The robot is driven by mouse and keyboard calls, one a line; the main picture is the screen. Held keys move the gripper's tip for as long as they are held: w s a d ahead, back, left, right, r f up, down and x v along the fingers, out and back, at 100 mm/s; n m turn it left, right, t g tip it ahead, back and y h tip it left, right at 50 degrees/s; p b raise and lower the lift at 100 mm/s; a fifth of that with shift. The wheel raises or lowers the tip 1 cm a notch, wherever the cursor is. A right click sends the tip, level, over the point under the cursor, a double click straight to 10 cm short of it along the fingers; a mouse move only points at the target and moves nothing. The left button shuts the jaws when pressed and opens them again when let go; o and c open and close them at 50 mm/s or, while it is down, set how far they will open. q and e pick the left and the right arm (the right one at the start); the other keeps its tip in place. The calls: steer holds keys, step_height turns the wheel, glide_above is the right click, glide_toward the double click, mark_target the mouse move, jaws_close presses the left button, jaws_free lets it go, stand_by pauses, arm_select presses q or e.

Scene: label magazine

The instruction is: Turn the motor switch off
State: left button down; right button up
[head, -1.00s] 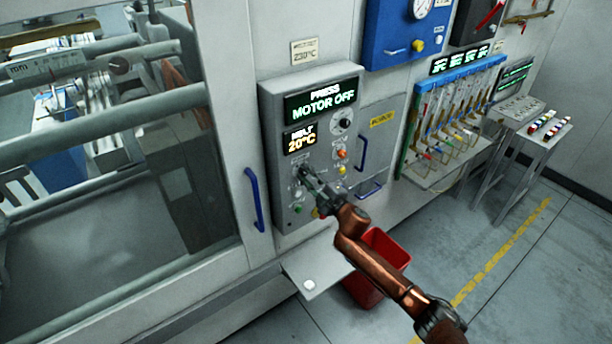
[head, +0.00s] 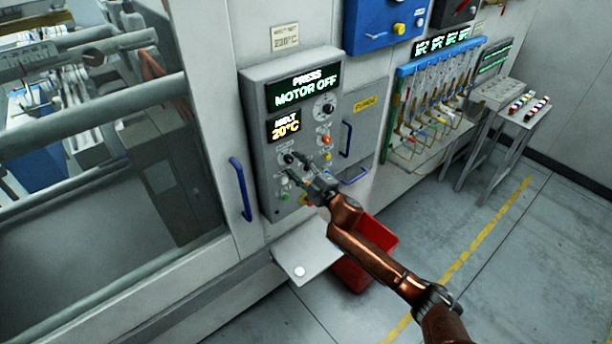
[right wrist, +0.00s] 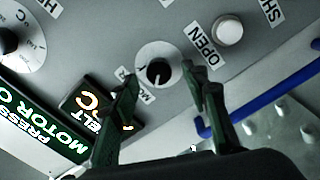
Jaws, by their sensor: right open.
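The grey control panel (head: 337,140) has a lit display (head: 307,86) that reads PRESS MOTOR OFF. A black rotary knob (head: 288,158) sits in the lower left of the panel. My right gripper (head: 297,167) is at the panel beside this knob, open and empty. In the right wrist view, a black knob on a white disc (right wrist: 158,72) lies between and beyond the open fingertips (right wrist: 160,78). The label by the knob is partly hidden, so I cannot read it whole. I cannot tell whether a finger touches the panel. My left gripper is not in view.
A white button (right wrist: 229,31) marked OPEN is close to the right finger. A dial (head: 325,108), coloured buttons and blue handles (head: 241,188) are on or near the panel. A red bin (head: 368,250) stands below my right arm.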

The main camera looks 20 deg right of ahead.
steer(key=v, duration=0.9)
steer(key=shift+s+d, duration=0.15)
steer(key=shift+s, duration=0.15)
steer(key=shift+f, duration=0.1)
